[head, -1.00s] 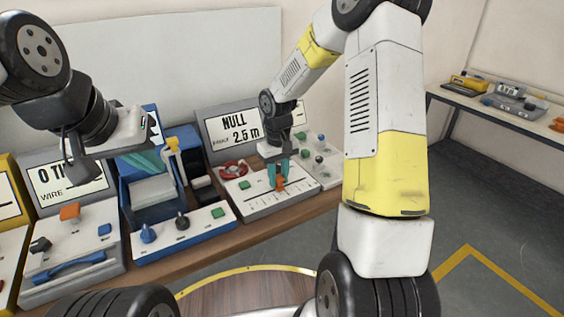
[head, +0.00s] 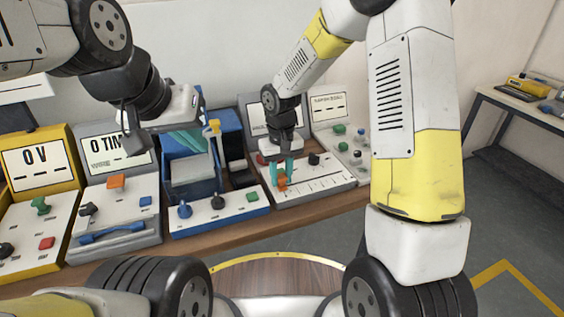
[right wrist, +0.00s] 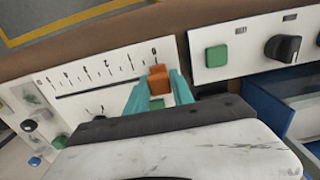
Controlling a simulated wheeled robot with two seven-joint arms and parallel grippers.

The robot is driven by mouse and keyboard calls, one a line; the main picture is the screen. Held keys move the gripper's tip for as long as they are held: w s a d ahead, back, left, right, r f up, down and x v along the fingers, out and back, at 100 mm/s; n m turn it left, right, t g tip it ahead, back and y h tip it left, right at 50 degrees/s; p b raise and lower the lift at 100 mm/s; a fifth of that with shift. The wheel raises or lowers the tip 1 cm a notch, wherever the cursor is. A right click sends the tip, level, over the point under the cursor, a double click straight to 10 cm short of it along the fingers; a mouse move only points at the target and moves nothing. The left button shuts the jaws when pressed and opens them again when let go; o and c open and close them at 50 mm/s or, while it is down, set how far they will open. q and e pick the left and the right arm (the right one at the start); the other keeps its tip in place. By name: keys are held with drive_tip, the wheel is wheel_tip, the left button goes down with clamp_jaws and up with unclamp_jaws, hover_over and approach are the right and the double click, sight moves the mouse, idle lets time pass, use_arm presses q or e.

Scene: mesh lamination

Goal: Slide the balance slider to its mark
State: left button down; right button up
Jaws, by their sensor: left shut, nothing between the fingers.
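The balance slider's orange knob (head: 282,183) is at the left part of its slot on the white-topped panel (head: 325,181). My right gripper (head: 282,171) has its teal fingers on both sides of the knob. In the right wrist view the orange knob (right wrist: 159,79) sits between the teal fingertips (right wrist: 160,88), by the end of the printed scale (right wrist: 105,74) nearest the green button. I cannot make out which line is its mark. My left gripper (head: 190,140) is shut and empty, raised above the blue device.
The blue device (head: 218,207) with knobs and a green button stands left of the slider panel. A grey wire unit (head: 116,225) and a yellow unit (head: 38,240) stand further left. Another knobbed panel (head: 350,145) is right. My arm hides most of the slider unit's display.

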sight(280, 176)
drive_tip(key=o, duration=0.4)
drive_tip(key=shift+s+a, duration=0.1)
drive_tip(key=shift+a, duration=0.2)
drive_tip(key=shift+d, duration=0.1)
drive_tip(key=shift+r, duration=0.35)
wheel_tip(280, 176, up, 7)
drive_tip(key=shift+f, duration=0.1)
